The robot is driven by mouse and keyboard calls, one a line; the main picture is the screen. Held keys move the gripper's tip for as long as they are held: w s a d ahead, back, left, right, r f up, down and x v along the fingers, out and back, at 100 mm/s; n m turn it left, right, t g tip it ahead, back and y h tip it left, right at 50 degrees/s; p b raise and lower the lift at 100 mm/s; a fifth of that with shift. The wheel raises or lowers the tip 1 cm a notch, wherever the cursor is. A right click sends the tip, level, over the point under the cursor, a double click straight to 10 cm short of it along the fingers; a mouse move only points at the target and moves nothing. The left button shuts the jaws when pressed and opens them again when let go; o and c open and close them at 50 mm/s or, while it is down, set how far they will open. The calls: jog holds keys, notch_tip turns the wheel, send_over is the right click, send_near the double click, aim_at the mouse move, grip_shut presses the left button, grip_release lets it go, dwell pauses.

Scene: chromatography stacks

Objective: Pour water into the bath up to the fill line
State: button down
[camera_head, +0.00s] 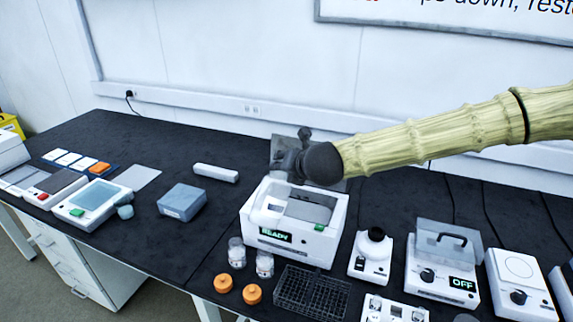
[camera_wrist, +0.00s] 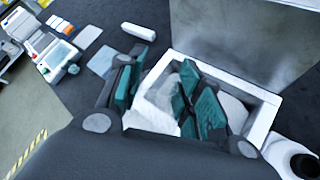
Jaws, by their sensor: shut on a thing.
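The bath (camera_head: 317,243) is a white box with a lit "READY" display and a green button on its front. In the wrist view its white rim (camera_wrist: 264,124) surrounds an opening below my gripper. My gripper (camera_wrist: 163,95) has teal finger pads and is shut on a pale, see-through vessel (camera_wrist: 156,102) over the left part of the bath. In the head view my gripper (camera_head: 284,168) is above the bath's back left, and the vessel is mostly hidden. I cannot make out the water level, the fill line, or any stream.
Two clear jars (camera_head: 237,252) with orange caps (camera_head: 252,294) in front, and a dark wire rack (camera_head: 311,291), stand before the bath. A white device with a black top (camera_head: 371,256) and a unit reading "OFF" (camera_head: 441,272) are to the right. A grey-blue box (camera_head: 182,201) stands left, with clear bench between.

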jog(key=shift+w+p, duration=0.1)
jog(key=shift+p, duration=0.2)
jog(key=shift+d+f+m+g+p, duration=0.1)
jog(key=shift+f+m+g+p, duration=0.2)
jog(key=shift+f+g, duration=0.1)
jog(key=shift+w+f+p, duration=0.1)
jog(key=shift+f+p, duration=0.05)
jog(key=shift+p, duration=0.3)
jog(key=shift+f+m+g, duration=0.3)
jog(key=shift+w+p, duration=0.1)
jog(key=shift+p, duration=0.3)
jog(key=shift+d+f+y, duration=0.1)
jog(key=shift+f+y, duration=0.05)
jog(key=shift+y, duration=0.15)
jog(key=shift+w+f+g+p, duration=0.1)
jog(key=shift+f+g+p, duration=0.3)
jog(key=shift+p, duration=0.05)
jog(key=shift+f+m+p, duration=0.1)
jog(key=shift+m+p, duration=0.2)
